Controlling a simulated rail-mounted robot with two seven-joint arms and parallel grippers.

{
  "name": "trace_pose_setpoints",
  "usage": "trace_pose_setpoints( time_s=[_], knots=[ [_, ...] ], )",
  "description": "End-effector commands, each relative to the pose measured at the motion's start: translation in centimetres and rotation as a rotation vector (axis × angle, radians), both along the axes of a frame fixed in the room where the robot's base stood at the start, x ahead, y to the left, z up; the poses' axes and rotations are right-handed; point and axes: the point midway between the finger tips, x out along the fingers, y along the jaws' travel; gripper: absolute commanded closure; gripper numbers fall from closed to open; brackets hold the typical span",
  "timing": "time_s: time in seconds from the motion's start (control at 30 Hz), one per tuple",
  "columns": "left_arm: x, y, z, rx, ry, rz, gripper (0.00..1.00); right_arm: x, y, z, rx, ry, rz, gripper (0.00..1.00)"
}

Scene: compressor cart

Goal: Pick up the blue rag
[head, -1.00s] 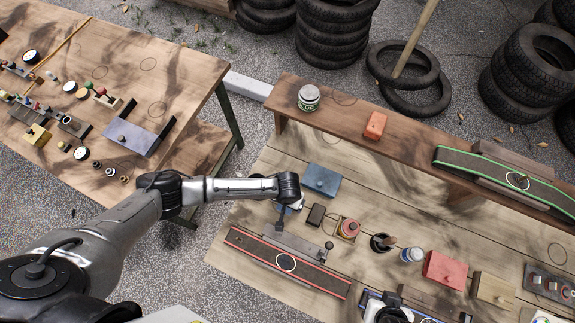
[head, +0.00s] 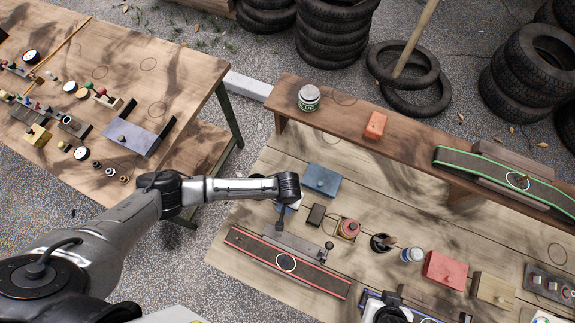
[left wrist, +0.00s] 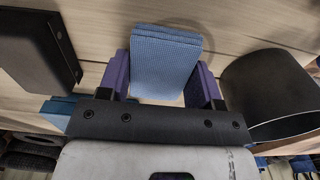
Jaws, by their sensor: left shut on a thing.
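The blue rag (left wrist: 166,62) is a light blue, folded, ribbed cloth in the left wrist view. It sits between the two purple fingers of my left gripper (left wrist: 163,77), which is shut on it. The pale planks lie behind it, and I cannot tell whether it still touches them. In the head view my left gripper (head: 290,205) is mostly hidden under its wrist, and I cannot make out the rag clearly there. What looks like my right gripper (head: 388,311) is at the bottom edge of the head view. Its fingers are not clear.
A dark block (head: 316,214), a red-topped round item (head: 348,229) and a blue box (head: 322,180) stand close to my left gripper. A red-edged strip (head: 287,262) lies in front. A raised brown shelf (head: 345,112) runs behind. A dark cylinder (left wrist: 270,92) is close on the right in the wrist view.

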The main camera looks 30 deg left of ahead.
Motion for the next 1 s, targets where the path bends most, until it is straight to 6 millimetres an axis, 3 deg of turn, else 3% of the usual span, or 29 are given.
trace_pose_setpoints(
  time_s=[0.17,0.37,0.7,1.0],
  knots=[
    [0.0,0.0,0.9,-0.001,0.0,0.0,0.68,0.0,0.0,0.2,0.0,0.0,0.0,0.57],
    [0.0,0.0,4.1,-0.002,-0.001,0.0,0.68,0.0,-0.2,0.8,-0.005,0.0,0.004,0.57],
    [3.0,-6.2,8.0,-0.003,-0.001,0.0,0.68,0.0,-0.3,0.3,-0.011,0.0,0.006,0.57],
    [4.7,-9.5,10.3,-0.001,-0.001,0.0,0.68,0.0,-0.2,0.1,-0.007,0.0,0.004,0.57]
  ],
)
